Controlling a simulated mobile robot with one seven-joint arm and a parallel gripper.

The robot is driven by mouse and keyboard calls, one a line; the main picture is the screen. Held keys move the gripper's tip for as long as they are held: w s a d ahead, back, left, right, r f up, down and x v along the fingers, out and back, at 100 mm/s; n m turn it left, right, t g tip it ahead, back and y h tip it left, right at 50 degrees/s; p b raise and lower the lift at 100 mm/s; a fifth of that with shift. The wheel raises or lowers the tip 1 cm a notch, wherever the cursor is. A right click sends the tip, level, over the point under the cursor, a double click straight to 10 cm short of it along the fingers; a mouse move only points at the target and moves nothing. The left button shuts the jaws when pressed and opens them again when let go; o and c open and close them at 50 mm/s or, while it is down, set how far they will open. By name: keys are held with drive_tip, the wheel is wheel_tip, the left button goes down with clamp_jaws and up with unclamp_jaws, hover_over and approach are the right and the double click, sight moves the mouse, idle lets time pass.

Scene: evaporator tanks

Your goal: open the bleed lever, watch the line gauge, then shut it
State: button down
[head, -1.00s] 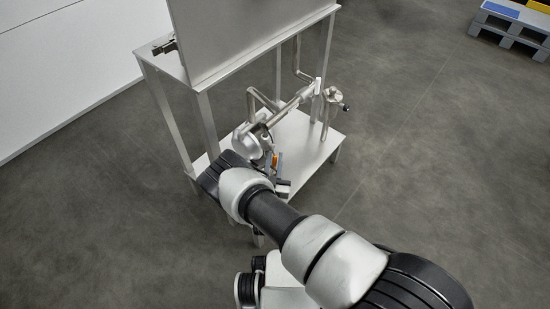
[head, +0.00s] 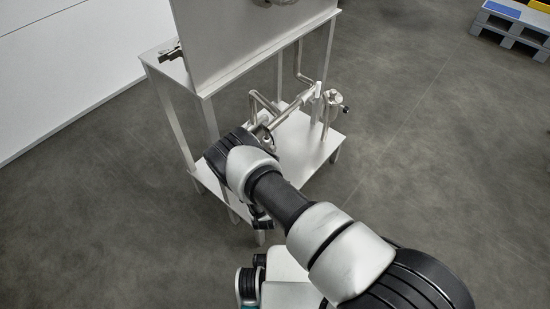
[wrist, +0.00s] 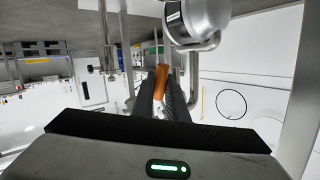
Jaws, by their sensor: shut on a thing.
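My gripper (wrist: 163,97) shows in the wrist view with its two dark fingers closed around the orange handle of the bleed lever (wrist: 161,75). The handle sticks up between the fingertips. A silver rounded housing with a dark label (wrist: 196,20) hangs just above and to the right of it; I cannot tell whether it is the gauge's body. No gauge dial or needle is readable. In the head view my wrist hides the lever and the gripper. The metal pipe line (head: 285,115) runs up and to the right behind my wrist.
A metal frame table with a lower shelf (head: 305,150) carries the pipework. A tall panel (head: 245,45) stands on its top. A valve fitting (head: 332,98) sits at the pipe's right end. A grey pallet (head: 512,32) lies far right. The floor around is clear.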

drive_tip(key=r+g+p, duration=0.1)
drive_tip(key=s+m+g+y+p, duration=0.1)
drive_tip(key=g+p, duration=0.1)
drive_tip(key=shift+a+r+m, duration=0.3)
drive_tip(key=shift+a+r, duration=0.05)
drive_tip(key=shift+a, duration=0.05)
drive_tip(key=shift+s+a+r+m+g+y+p, duration=0.2)
drive_tip(key=shift+r+m+g+y, duration=0.5)
drive_tip(key=shift+g, duration=0.6)
drive_tip(key=shift+s+a+r+m+g+y+p, duration=0.1)
drive_tip(key=shift+s+a+r+m+g+y, duration=0.3)
drive_tip(key=shift+g+y, duration=0.7)
drive_tip(key=shift+s+a+r+m+g+y+p, duration=0.15)
drive_tip(key=shift+r+m+g+y, duration=0.5)
drive_tip(key=shift+g, duration=0.85)
drive_tip(key=shift+r, duration=0.15)
drive_tip(key=c, duration=2)
unclamp_jaws()
drive_tip(key=shift+s, duration=0.1)
